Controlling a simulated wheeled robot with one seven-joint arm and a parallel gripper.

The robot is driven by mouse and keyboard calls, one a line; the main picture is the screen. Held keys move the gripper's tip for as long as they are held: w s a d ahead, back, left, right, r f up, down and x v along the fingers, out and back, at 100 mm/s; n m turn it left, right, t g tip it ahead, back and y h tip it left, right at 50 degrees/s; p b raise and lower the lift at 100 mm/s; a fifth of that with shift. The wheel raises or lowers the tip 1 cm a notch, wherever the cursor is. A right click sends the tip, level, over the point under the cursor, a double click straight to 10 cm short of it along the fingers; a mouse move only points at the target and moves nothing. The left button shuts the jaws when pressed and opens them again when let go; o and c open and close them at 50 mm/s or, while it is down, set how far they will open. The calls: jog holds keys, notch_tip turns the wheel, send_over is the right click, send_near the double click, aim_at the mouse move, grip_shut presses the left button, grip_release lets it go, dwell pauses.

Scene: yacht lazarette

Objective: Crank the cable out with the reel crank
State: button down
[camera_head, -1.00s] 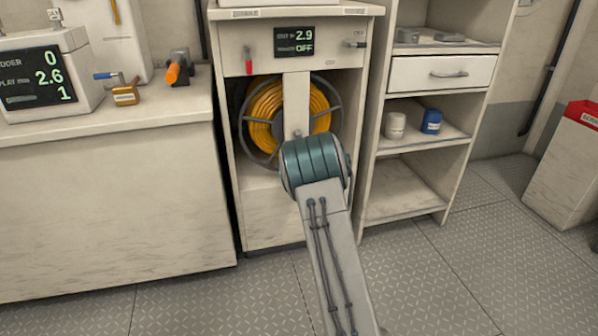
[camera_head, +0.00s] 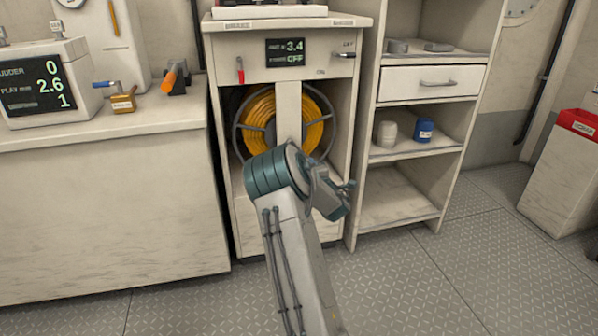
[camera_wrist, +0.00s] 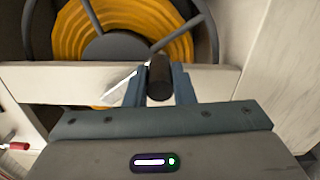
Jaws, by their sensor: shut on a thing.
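The reel (camera_head: 316,135) carries coiled yellow cable (camera_head: 262,108) inside the open cabinet bay. In the wrist view the cable (camera_wrist: 75,32) and grey spokes (camera_wrist: 120,47) fill the top. The display (camera_head: 286,52) above the reel reads 3.4 on its upper line and OFF below. My gripper (camera_wrist: 159,82) is shut on the black crank handle (camera_wrist: 160,75), with a finger on either side. The thin metal crank arm (camera_wrist: 118,88) runs down and left from the handle. In the head view my arm hides the crank and the reel's lower part.
A pale upright post (camera_head: 288,108) stands in front of the reel. A red-handled lever (camera_head: 240,74) and a grey lever (camera_head: 345,54) flank the display. Shelves (camera_head: 398,206) stand to the right, a counter (camera_head: 100,135) to the left. Open floor (camera_head: 420,280) lies in front.

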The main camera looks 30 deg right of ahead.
jog(key=shift+d+r, duration=0.15)
jog(key=shift+d, duration=0.05)
jog(key=c, duration=1.2)
grip_release()
jog(key=shift+s, duration=0.1)
jog(key=shift+c, duration=0.2)
jog(key=shift+a, duration=0.15)
jog(key=p+v, duration=0.4)
jog(key=v, duration=0.9)
jog(key=shift+s, duration=0.35)
